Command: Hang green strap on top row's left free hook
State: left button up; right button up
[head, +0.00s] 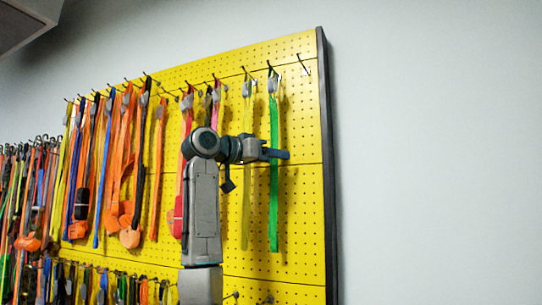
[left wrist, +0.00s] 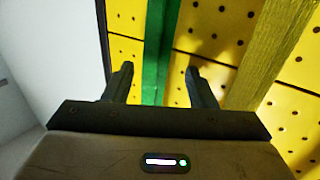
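The green strap (head: 274,205) hangs straight down the right part of the yellow pegboard. Its grey buckle end (head: 272,82) is at a top row hook (head: 269,66), and it appears to hang from it. My left gripper (head: 278,154) is at the strap's mid height and covers a short piece of it. In the left wrist view, the gripper's two fingers (left wrist: 158,82) are apart, with the green strap (left wrist: 156,50) between them and gaps on both sides. A bare hook (head: 302,62) shows to the right, near the board's edge.
A yellow strap (head: 246,200) hangs just left of the green one; it also shows in the left wrist view (left wrist: 265,50). Orange, blue and pink straps crowd the board further left. The board's dark edge (head: 325,170) and bare wall (head: 430,170) are on the right.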

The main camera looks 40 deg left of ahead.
pick_arm(q)
jog(key=b+v, duration=0.4)
jog(key=v, duration=0.6)
jog(key=shift+s+a, duration=0.2)
jog(key=shift+s, duration=0.1)
